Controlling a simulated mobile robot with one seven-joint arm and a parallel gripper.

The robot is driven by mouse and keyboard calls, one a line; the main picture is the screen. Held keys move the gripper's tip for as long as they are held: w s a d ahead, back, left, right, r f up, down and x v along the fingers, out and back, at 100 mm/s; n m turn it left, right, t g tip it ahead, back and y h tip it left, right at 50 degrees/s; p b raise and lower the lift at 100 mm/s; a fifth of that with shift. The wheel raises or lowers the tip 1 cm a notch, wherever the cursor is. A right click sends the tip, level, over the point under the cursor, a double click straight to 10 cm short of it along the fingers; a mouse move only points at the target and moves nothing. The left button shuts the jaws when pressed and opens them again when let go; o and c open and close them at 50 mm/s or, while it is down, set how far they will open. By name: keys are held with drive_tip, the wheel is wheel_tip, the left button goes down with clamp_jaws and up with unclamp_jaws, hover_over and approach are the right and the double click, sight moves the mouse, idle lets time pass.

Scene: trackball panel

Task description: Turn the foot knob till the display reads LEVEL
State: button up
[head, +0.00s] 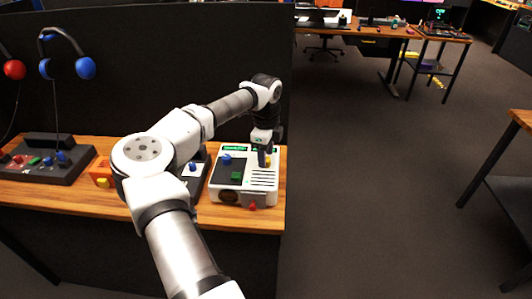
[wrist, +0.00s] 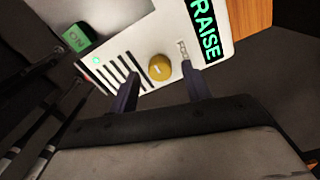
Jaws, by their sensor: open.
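The yellow foot knob (wrist: 159,67), with a pale mark on its face, sits on the white panel (wrist: 140,55) in the wrist view. A small label, too blurred to read surely, is beside it. The display (wrist: 207,30) shows RAISE in green letters on black. My gripper (wrist: 160,72) is open, one finger on each side of the knob in this view. I cannot tell whether the fingers touch it.
Another control box (head: 45,170) stands far left. The bench ends just right of the panel.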

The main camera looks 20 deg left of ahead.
drive_tip(key=shift+f, duration=0.7)
drive_tip(key=c, duration=1)
drive_tip(key=shift+m, duration=0.4)
drive_tip(key=m+b, duration=0.2)
drive_tip(key=m, duration=0.2)
drive_tip(key=shift+m, duration=0.3)
drive_tip(key=m+b, duration=0.1)
drive_tip(key=m, duration=0.4)
drive_tip(key=shift+m, duration=0.4)
